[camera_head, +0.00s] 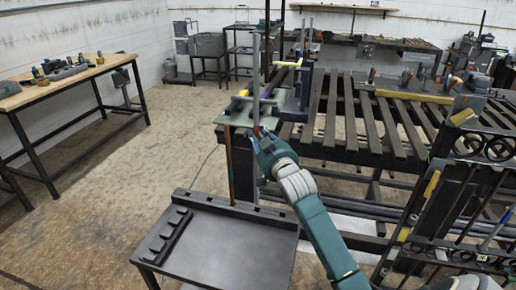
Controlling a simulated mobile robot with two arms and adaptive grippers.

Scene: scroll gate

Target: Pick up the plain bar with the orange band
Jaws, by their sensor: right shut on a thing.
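My right gripper (257,139) reaches in from the lower right, over the near left corner of the slatted workbench. It is shut on a thin grey upright bar (256,80), which looks like the plain bar. A small orange patch, probably its band, shows at the fingertips, partly hidden by them. The bar stands about upright, rising above the fingers and showing again below them. Whether its lower end touches anything is hard to tell. My left gripper is not in view.
A greenish plate with yellow-handled clamps (239,103) is beside the gripper. A copper-brown upright rod (230,165) stands close left. A dark low table (217,245) with a notched rack is in front. A black scroll gate (440,215) stands right. Open floor lies left.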

